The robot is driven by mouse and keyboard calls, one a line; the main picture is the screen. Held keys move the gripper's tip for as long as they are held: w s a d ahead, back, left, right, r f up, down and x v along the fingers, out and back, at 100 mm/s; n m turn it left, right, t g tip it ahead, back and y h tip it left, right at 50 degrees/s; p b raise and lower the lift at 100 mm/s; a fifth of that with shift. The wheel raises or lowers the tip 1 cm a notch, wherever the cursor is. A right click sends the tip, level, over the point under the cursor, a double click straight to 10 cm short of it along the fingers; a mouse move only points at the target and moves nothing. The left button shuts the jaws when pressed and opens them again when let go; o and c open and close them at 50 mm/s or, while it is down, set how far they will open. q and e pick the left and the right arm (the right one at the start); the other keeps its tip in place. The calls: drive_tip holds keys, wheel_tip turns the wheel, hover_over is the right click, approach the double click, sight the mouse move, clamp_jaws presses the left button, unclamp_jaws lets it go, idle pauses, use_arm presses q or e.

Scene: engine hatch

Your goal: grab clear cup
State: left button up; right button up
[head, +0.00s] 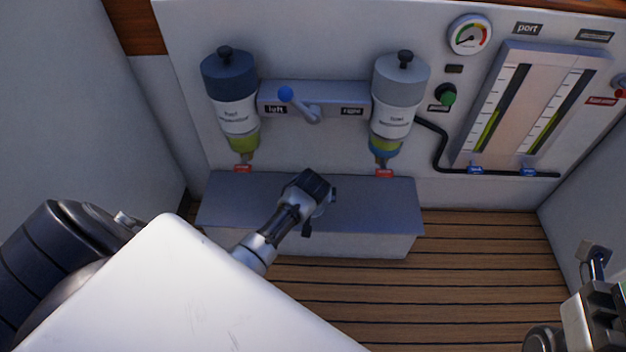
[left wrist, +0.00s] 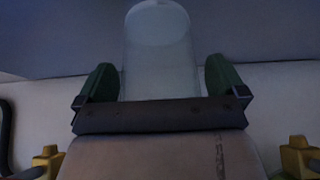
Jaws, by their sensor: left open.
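The clear cup (left wrist: 160,50) shows in the left wrist view as a pale see-through cylinder standing against a blue-grey surface. It lies between the two spread green fingertips of my left gripper (left wrist: 161,88), and I see no contact on its sides. In the head view my left gripper (head: 319,208) is over the grey bench and hides the cup. My left gripper is open. My right gripper (head: 594,268) is only partly in view at the lower right edge, away from the bench, and its opening is unclear.
The grey bench (head: 385,205) stands against the white wall. Above it hang a left filter (head: 237,112) and a right filter (head: 397,95), with a blue-knobbed lever (head: 300,104) between them. Gauges are at right. The wooden floor (head: 480,260) is clear.

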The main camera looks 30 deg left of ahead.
use_arm(q)
drive_tip(key=shift+c, duration=0.5)
drive_tip(key=c, duration=0.8)
drive_tip(key=shift+r, duration=0.15)
